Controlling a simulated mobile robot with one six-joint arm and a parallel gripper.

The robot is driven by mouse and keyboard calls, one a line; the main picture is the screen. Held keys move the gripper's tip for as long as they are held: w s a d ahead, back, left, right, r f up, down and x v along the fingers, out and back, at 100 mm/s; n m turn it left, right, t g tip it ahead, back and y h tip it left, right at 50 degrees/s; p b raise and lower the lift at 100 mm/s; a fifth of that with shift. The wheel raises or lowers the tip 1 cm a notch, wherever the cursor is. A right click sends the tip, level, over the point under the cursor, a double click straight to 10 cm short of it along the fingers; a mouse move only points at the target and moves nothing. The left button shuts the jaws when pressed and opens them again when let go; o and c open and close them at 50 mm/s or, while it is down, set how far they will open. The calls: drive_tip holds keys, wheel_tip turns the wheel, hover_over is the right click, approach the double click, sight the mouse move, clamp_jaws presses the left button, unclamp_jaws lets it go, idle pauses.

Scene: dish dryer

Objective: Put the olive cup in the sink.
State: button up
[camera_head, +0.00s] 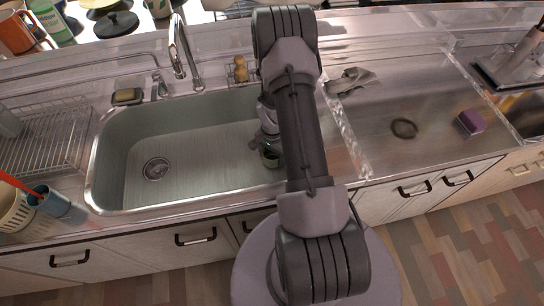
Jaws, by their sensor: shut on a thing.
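The sink (205,150) is a wide grey-green basin with a round drain at its left. My gripper (263,146) is over the right part of the sink, partly hidden by my own arm. It is shut on the small, dark olive cup (271,160), of which only a little shows at the gripper's lower end. I cannot tell how high the cup is above the sink floor, or whether it touches it.
A tap (178,50) rises behind the sink. A wire dish rack (45,140) stands at the left, with a blue cup (50,200) in front of it. A purple sponge (469,122) lies on the right counter. The sink's left and middle are clear.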

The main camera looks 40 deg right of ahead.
drive_tip(key=o, duration=1.6)
drive_tip(key=shift+c, duration=0.2)
drive_tip(key=w+a+r+n+t+p, duration=0.1)
drive_tip(key=w+a+r+p, duration=0.15)
drive_tip(key=r, duration=0.85)
drive_tip(key=w+a+r+n+p, duration=0.1)
drive_tip(key=r+p, duration=0.2)
drive_tip(key=r, duration=0.8)
drive_tip(key=s+a+r+n+t, duration=0.25)
drive_tip(key=a+r, duration=0.75)
drive_tip(key=r, duration=0.5)
drive_tip(key=s+a+r+n+t+y, duration=0.2)
drive_tip(key=s+a+r+n, duration=0.4)
drive_tip(key=s+a+r, duration=0.5)
drive_tip(key=s+a, duration=0.2)
drive_tip(key=a, duration=0.1)
drive_tip(key=shift+r, duration=0.15)
